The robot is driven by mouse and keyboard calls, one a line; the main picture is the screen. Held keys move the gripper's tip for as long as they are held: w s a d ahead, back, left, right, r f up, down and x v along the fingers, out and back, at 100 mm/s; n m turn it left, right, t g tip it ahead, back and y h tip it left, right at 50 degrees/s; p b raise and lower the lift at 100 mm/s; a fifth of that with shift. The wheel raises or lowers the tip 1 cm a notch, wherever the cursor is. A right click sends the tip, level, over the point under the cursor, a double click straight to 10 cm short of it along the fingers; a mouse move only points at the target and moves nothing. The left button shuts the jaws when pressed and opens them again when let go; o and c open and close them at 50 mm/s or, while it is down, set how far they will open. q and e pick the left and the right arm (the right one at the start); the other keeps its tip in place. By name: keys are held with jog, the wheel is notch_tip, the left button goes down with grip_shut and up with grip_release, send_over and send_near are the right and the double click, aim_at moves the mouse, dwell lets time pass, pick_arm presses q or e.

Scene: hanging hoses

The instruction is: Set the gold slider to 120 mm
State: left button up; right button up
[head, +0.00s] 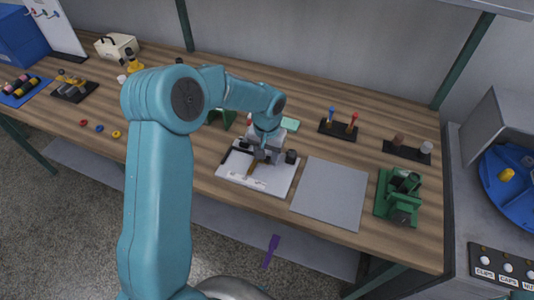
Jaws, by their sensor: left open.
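A white board (284,181) lies on the wooden workbench, left of a grey mat. A narrow gold-brown piece (252,168), which looks like the gold slider, shows on the board just below my left gripper. My left gripper (258,160) points down over the middle of the board, at or just above the gold piece. I cannot tell whether it touches it. The gripper hides part of the board. Scale marks are too small to read. My right gripper is not in view.
The grey mat (330,192) is bare. A green fixture (399,197) stands to its right. A black rack with blue and red handles (338,128) stands behind. Small rings (99,128) lie at the left. A purple object (271,251) is below the bench edge.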

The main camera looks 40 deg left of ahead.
pick_arm(q)
grip_shut()
jog(key=shift+w+d+b, duration=0.3)
jog(key=shift+d, duration=0.75)
jog(key=shift+w+d+b, duration=0.25)
jog(key=shift+d+b, duration=0.05)
jog(key=shift+d, duration=0.7)
jog(key=shift+a, duration=0.1)
grip_release()
notch_tip(320, 180, up, 16)
jog(key=shift+r, duration=0.25)
jog(key=shift+s, duration=0.1)
